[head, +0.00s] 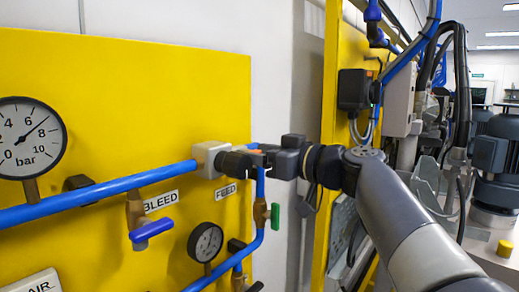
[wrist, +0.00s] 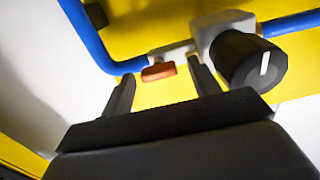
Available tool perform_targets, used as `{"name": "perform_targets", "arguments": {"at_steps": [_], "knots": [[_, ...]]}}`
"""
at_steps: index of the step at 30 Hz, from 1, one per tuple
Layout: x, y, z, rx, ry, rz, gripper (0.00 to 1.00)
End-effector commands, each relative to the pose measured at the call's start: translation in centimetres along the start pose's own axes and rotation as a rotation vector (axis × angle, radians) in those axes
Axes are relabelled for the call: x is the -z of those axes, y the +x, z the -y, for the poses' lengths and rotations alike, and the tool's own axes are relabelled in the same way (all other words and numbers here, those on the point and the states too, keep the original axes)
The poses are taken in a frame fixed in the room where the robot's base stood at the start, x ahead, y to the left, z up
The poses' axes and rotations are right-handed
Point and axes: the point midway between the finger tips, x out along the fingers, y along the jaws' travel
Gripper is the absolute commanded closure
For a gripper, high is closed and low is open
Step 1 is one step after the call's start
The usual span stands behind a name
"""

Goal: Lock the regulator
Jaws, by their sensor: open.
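The regulator is a light grey block (head: 208,159) on the blue pipe of the yellow panel, with a black round knob (head: 236,163). In the wrist view, the knob (wrist: 252,62) has a white mark and lies right of my fingers. A small orange-red tab (wrist: 158,72) shows beside the block, between my two fingers in the picture; in the head view it is mostly hidden. My gripper (head: 266,157) is open in front of the panel, just right of the knob. Its fingers (wrist: 160,66) stand either side of the tab, with no clear contact.
A large bar gauge (head: 28,138) is at the left, a small gauge (head: 205,242) below. A blue-handled BLEED valve (head: 151,230) and a green-handled valve (head: 275,216) stick out below the pipe. A second yellow panel (head: 345,50) stands behind my arm.

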Motion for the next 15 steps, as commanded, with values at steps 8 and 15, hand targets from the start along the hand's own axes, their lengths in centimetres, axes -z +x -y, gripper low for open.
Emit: {"name": "perform_targets", "arguments": {"at_steps": [8, 15], "knots": [[-0.03, 0.02, -0.01, 0.000, 0.000, 0.000, 0.47], [-0.02, 0.00, -0.01, 0.000, 0.000, 0.000, 0.66]]}}
